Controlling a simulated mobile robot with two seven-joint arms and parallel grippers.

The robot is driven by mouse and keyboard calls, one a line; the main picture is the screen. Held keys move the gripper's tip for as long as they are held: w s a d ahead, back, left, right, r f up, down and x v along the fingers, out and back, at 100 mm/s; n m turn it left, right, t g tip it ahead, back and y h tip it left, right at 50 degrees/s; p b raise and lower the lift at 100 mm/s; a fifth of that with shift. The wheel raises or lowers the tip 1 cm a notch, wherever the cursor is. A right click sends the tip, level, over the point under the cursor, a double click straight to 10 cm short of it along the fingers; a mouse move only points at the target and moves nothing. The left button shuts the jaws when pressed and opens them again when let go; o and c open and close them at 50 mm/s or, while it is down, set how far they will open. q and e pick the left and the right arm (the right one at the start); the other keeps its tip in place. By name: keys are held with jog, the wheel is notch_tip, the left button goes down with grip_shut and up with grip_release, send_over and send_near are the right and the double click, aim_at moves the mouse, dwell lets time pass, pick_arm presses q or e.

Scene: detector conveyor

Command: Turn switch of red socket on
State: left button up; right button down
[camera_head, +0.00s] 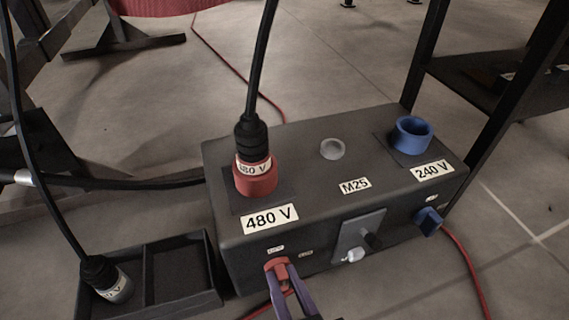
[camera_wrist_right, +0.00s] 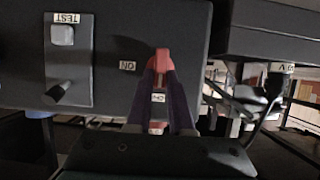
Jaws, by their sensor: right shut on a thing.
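The red socket (camera_head: 256,180) sits on top of the dark box above the 480 V label, with a black cable's plug (camera_head: 251,140) in it. Its red switch (camera_head: 281,268) is on the box's front face below. My right gripper (camera_head: 284,280), with purple fingers, is shut on the red switch. The wrist view shows the red switch (camera_wrist_right: 162,58) between the fingertips, with an ON label (camera_wrist_right: 127,66) beside it and another small label between the fingers. The fingers partly hide the switch, so its exact turn is unclear. My left gripper is not in view.
The blue 240 V socket (camera_head: 412,135) is empty, and its blue switch (camera_head: 428,221) is on the front face at right. A test panel (camera_head: 359,236) with a lever is between the switches. A black tray (camera_head: 178,270) holding another plug (camera_head: 108,280) is at left.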

jog(key=shift+d, duration=0.1)
dwell(0.3)
jog(key=shift+w+d+f+m+g+y, duration=0.1)
jog(key=shift+d+m+y, duration=0.05)
jog(key=shift+m+y, duration=0.5)
jog(key=shift+s+d+f+m+g+y, duration=0.15)
jog(key=shift+m+y, duration=0.25)
jog(key=shift+m, duration=0.5)
jog(key=shift+w+d+m+g+y, duration=0.1)
jog(key=shift+w+d+m+y, duration=0.05)
jog(key=shift+m+y, duration=0.5)
jog(key=c, duration=0.8)
grip_release()
jog(key=shift+w, duration=0.15)
jog(key=shift+a+r, duration=0.1)
jog(key=p+v, duration=0.5)
jog(key=v, duration=0.5)
